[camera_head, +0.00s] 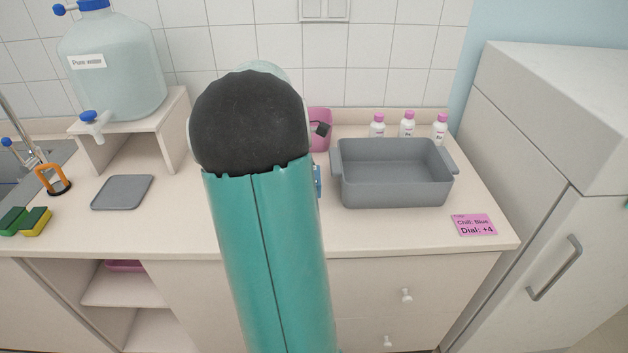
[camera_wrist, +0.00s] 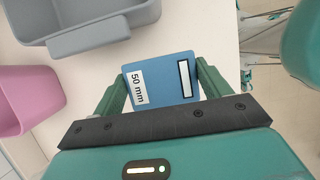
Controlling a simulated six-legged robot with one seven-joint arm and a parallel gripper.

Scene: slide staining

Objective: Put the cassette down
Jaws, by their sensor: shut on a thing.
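The cassette (camera_wrist: 160,82) is a flat blue block with a white "50 mm" label and a pale slot, seen in the wrist view. My gripper (camera_wrist: 161,88) is shut on it, one green finger at each side edge. The pale counter shows around it; I cannot tell whether the cassette touches the counter or hangs above it. In the head view my arm hides the gripper, and only a small blue sliver (camera_head: 317,181) shows at the arm's right edge, left of the grey basin.
A grey basin (camera_head: 394,190) stands on the counter, also in the wrist view (camera_wrist: 90,41). A pink container (camera_head: 322,143) is behind, with several pink-capped bottles (camera_head: 408,124). A pink "Chill: Blue, Dial: +4" card (camera_head: 474,225) lies front right. A grey mat (camera_head: 122,192) lies left.

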